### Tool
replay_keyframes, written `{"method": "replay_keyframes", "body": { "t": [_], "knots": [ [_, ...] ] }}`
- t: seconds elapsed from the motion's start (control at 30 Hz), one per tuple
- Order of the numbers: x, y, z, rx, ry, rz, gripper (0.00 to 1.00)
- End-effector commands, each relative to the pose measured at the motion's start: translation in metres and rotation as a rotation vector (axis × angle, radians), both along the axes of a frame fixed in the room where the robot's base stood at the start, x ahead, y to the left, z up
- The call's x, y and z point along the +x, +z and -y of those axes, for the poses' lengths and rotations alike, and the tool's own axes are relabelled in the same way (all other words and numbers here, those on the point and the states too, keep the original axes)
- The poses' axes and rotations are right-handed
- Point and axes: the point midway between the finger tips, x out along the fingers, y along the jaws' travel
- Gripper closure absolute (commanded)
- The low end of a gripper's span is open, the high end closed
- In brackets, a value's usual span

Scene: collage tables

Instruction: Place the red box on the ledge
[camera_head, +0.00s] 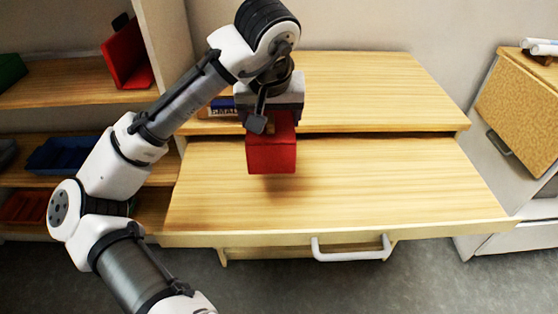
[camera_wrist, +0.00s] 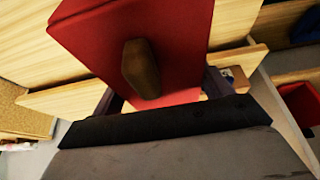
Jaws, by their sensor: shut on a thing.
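The red box (camera_head: 271,153) hangs below my gripper (camera_head: 270,115) in the head view, over the lower wooden tabletop (camera_head: 370,185). A soft shadow lies under it, so it appears to be held above the surface. The raised wooden ledge (camera_head: 370,90) runs behind, one step higher than the tabletop. In the wrist view the red box (camera_wrist: 190,35) fills the upper middle, with a brown block-like part (camera_wrist: 141,68) on its near face. The dark fingers of my gripper (camera_wrist: 160,102) show on both sides of the box. The box's far side is hidden.
A small blue item (camera_head: 222,105) sits at the ledge's left end, partly behind my gripper. Shelves on the left hold a red bin (camera_head: 125,55) and a blue bin (camera_head: 65,154). A white handle (camera_head: 350,249) juts from the front. The ledge's right half is bare.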

Motion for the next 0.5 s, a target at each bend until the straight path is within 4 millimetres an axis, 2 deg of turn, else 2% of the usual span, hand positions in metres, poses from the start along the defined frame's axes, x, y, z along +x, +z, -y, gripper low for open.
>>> {"method": "replay_keyframes", "body": {
  "t": [0.03,0.2,0.5],
  "knots": [
    [-0.001,-0.015,-0.001,0.001,0.001,-0.003,0.47],
    [0.0,-0.055,-0.001,0.001,0.003,-0.001,0.47],
    [0.0,-0.087,0.0,0.001,0.001,-0.001,0.47]
  ]
}}
